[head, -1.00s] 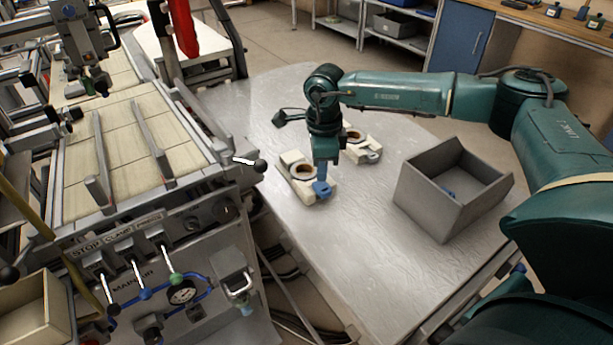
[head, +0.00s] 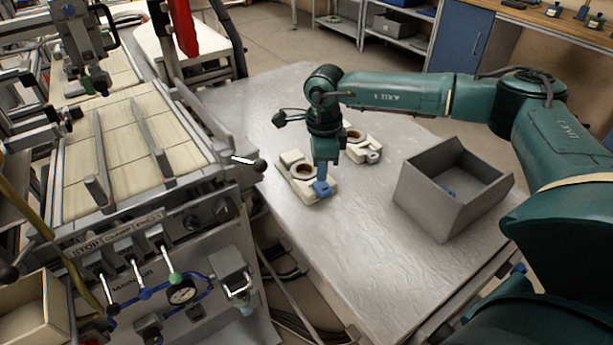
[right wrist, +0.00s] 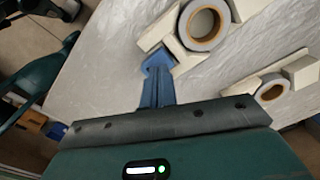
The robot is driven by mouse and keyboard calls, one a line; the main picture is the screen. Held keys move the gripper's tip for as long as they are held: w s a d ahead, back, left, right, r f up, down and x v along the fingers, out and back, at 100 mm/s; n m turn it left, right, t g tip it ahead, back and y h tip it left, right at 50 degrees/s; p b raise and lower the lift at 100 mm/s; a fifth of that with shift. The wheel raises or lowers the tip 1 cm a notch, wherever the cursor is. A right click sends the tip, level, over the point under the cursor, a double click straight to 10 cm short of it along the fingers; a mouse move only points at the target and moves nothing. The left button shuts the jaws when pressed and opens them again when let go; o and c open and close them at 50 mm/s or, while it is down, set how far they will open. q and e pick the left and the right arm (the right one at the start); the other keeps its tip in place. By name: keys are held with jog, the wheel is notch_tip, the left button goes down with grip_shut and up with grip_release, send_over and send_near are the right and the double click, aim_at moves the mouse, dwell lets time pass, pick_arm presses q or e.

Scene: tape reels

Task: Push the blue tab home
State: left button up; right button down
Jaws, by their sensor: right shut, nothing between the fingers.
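The blue tab (head: 321,189) sits at the near end of a cream holder (head: 299,192) that carries a tape reel (head: 303,172). It also shows in the right wrist view (right wrist: 157,60), at the holder's edge. My right gripper (head: 322,180) points straight down over the tab, its blue fingers shut with nothing between them. In the right wrist view the fingertips (right wrist: 157,75) meet or nearly meet the tab; I cannot tell if they touch. The fingers partly hide the tab. My left gripper is not in view.
A second cream holder with a reel (head: 365,152) stands behind and to the right. A grey bin (head: 428,205) with a small blue piece inside (head: 449,192) stands on the right of the grey table (head: 330,262). A machine with levers (head: 140,240) borders the left.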

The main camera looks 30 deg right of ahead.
jog(key=shift+f+b, duration=0.55)
jog(key=shift+f, duration=0.35)
dwell(0.9)
jog(key=shift+r, duration=0.1)
jog(key=shift+r+p, duration=2.4)
jog(key=shift+r, duration=1.1)
jog(key=shift+f, duration=0.1)
